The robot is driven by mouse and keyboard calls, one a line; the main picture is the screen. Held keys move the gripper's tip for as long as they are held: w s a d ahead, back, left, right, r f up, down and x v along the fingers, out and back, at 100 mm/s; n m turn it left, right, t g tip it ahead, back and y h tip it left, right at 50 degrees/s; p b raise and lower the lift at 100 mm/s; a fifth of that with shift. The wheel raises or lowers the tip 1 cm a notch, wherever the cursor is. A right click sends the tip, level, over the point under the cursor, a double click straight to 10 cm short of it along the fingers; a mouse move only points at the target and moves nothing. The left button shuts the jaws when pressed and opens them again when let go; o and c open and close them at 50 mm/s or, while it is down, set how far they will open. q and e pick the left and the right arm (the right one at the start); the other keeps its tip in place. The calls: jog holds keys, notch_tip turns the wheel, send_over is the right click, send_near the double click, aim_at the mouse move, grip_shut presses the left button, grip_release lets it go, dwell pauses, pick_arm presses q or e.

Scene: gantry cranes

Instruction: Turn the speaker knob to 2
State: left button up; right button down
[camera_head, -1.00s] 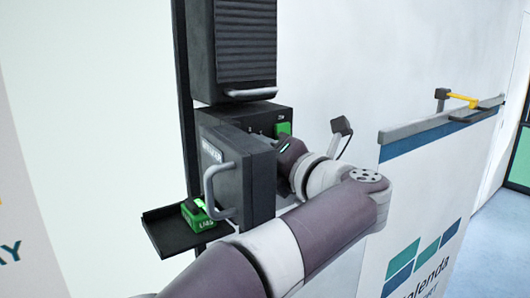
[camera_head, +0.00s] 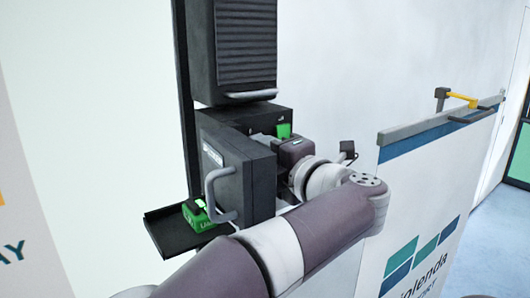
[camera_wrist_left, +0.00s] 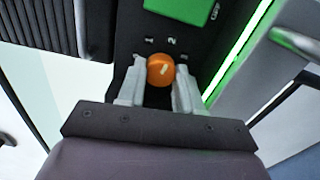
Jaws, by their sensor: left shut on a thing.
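The speaker knob (camera_wrist_left: 158,66) is a small orange dial with a short white mark, on a dark panel in the left wrist view. The mark tilts a little right of straight up, roughly toward the printed 2 (camera_wrist_left: 172,41); a 1 (camera_wrist_left: 149,41) is to its left. My left gripper (camera_wrist_left: 160,78) is shut on the knob, one pale finger on each side. In the head view, my left gripper (camera_head: 295,152) reaches into the dark speaker box (camera_head: 262,115) behind its open door; its fingertips and the knob are hidden there. My right gripper is not in view.
The open door (camera_head: 247,175) with a grey handle (camera_head: 212,190) stands left of my wrist. A green block (camera_head: 284,131) is above the knob on the panel. A tray (camera_head: 165,228) holding a green battery-like block (camera_head: 197,216) is below. A ribbed box (camera_head: 245,45) hangs above.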

pick_arm(q)
jog(key=shift+a+r, duration=0.1)
jog(key=o, duration=1)
jog(key=shift+o, duration=0.2)
jog(key=shift+w+a, duration=0.2)
jog(key=shift+s+d+f, duration=0.15)
jog(key=shift+d+f, duration=0.05)
jog(key=b+v, duration=0.4)
jog(key=v, duration=0.8)
jog(key=shift+s, duration=0.1)
